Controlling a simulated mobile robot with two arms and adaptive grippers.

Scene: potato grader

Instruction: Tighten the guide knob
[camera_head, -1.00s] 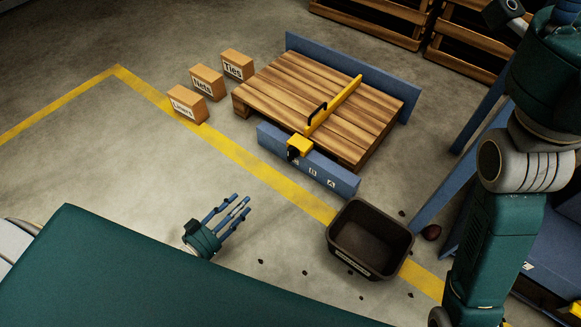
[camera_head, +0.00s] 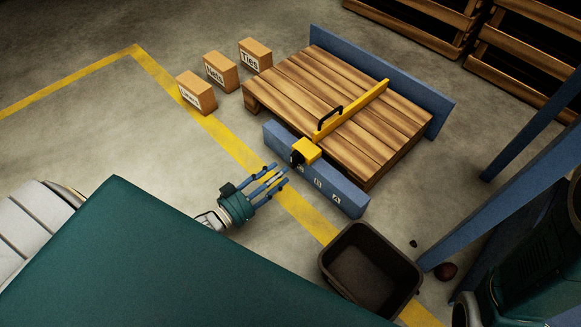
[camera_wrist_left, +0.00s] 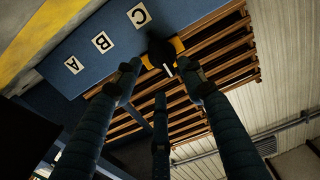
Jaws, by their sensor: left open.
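The guide is a yellow bar (camera_head: 360,104) with a black handle, lying across a slatted wooden deck. At its near end a yellow block (camera_head: 307,150) sits on a blue rail (camera_head: 330,188). The black knob (camera_head: 296,158) is on the block's front; in the left wrist view it (camera_wrist_left: 157,50) shows dark against yellow, beside the letter C. My left gripper (camera_head: 277,177) is open and empty, its fingers pointing at the rail just short of the knob, with a gap. Its fingers (camera_wrist_left: 160,75) are spread below the knob in the wrist view. My right gripper is out of view.
Three labelled cartons (camera_head: 220,70) stand left of the deck. A dark bin (camera_head: 330,268) stands on the floor at front right, near a blue post (camera_head: 520,190). Wooden crates (camera_head: 420,22) stand at the back. The floor left of the yellow line is clear.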

